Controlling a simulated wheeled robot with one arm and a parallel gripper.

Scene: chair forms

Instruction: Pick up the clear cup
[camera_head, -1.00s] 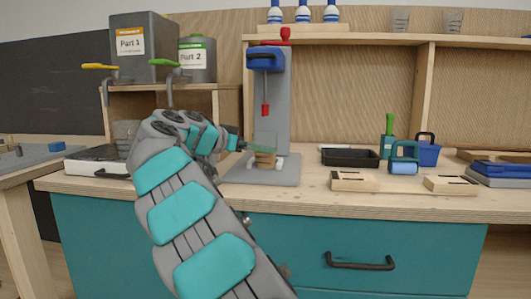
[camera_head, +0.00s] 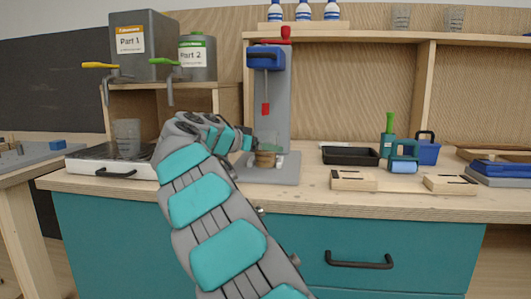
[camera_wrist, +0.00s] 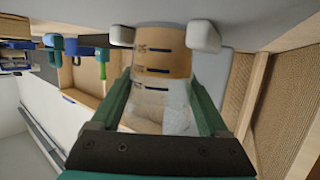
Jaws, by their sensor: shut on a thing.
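A clear cup (camera_wrist: 160,88) with dark marks on its side and a tan lower part stands at the grey press base in the wrist view. In the head view its tan part (camera_head: 265,158) shows below the press, between small white blocks. My gripper (camera_wrist: 160,80) is shut on the cup, with a green finger on each side. In the head view my gripper (camera_head: 262,148) is at the cup, and its fingers partly hide it.
The grey press (camera_head: 271,115) rises just behind the cup. Another clear cup (camera_head: 127,135) stands on a white device (camera_head: 95,162) at left. A black tray (camera_head: 350,156) and wooden blocks (camera_head: 353,181) lie to the right. Dispenser taps (camera_head: 168,72) hang at upper left.

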